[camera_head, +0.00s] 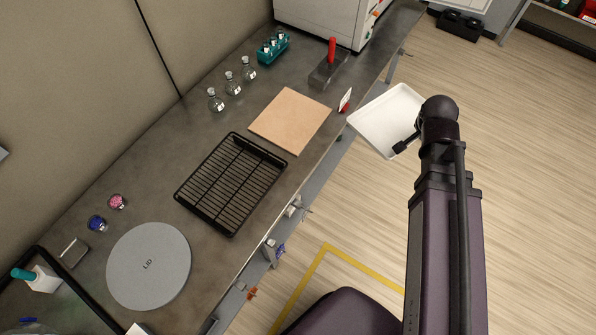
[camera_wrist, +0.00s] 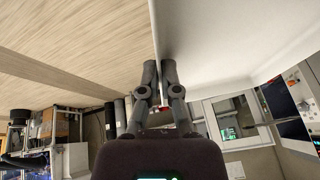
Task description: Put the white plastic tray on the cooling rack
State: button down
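The white plastic tray (camera_head: 388,116) is held in the air off the right edge of the bench, over the floor. My gripper (camera_head: 404,146) is at its near right side. In the wrist view, the fingers (camera_wrist: 160,72) are close together with the wall of the tray (camera_wrist: 205,45) pinched between them. The black wire cooling rack (camera_head: 231,183) lies on the bench, empty, to the left of and below the tray in the head view. Part of the tray's right side is hidden behind my wrist.
A tan board (camera_head: 290,120) lies beside the rack. A grey round lid (camera_head: 149,266) is at the lower left. Several glass flasks (camera_head: 231,84) stand along the wall. A small red and white sign (camera_head: 345,100) stands at the bench edge near the tray. A red-handled block (camera_head: 329,70) is behind.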

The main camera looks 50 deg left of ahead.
aim_at(231, 179)
jog(key=u, duration=0.2)
jog(key=k, duration=1.2)
jog(key=u, duration=0.55)
